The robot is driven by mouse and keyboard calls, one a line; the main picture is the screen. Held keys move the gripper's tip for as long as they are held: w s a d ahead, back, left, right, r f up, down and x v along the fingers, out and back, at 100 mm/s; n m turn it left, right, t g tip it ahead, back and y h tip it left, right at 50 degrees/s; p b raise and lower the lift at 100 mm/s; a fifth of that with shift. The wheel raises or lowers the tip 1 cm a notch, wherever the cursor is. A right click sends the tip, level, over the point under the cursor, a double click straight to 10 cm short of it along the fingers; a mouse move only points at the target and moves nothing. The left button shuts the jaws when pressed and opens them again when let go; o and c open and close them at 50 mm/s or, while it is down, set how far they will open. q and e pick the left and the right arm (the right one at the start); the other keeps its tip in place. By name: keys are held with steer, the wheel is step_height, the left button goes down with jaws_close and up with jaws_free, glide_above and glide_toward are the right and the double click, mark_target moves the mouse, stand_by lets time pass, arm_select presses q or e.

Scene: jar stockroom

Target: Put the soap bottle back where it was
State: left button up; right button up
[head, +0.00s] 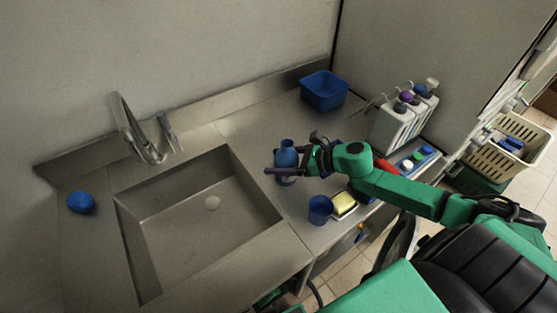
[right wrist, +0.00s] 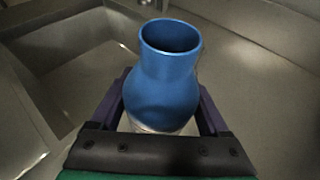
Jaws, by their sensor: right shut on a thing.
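A blue bottle-shaped vessel (head: 287,157) with a narrow neck and an open mouth is in my right gripper (head: 284,172), over the counter right of the sink. In the right wrist view the vessel (right wrist: 163,88) stands between the two fingers of the right gripper (right wrist: 163,112), with a pale band low on it. I cannot tell whether its base touches the counter. My left gripper is not in view.
A blue cup (head: 320,209) and a yellow sponge in a dish (head: 343,204) are near the front edge. A blue tub (head: 324,91) stands at the back. The sink (head: 165,222) is left, with a blue item (head: 80,202) beyond it. Counter behind the gripper is clear.

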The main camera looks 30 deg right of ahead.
steer(key=shift+f, duration=0.2)
steer(key=o, duration=1.4)
steer(key=shift+r, duration=0.1)
steer(key=shift+r, duration=0.15)
steer(key=shift+s+d, duration=0.35)
steer(key=shift+s, duration=0.05)
steer(key=p+v, duration=0.1)
steer(key=v, duration=1)
steer(key=shift+d+r, duration=0.1)
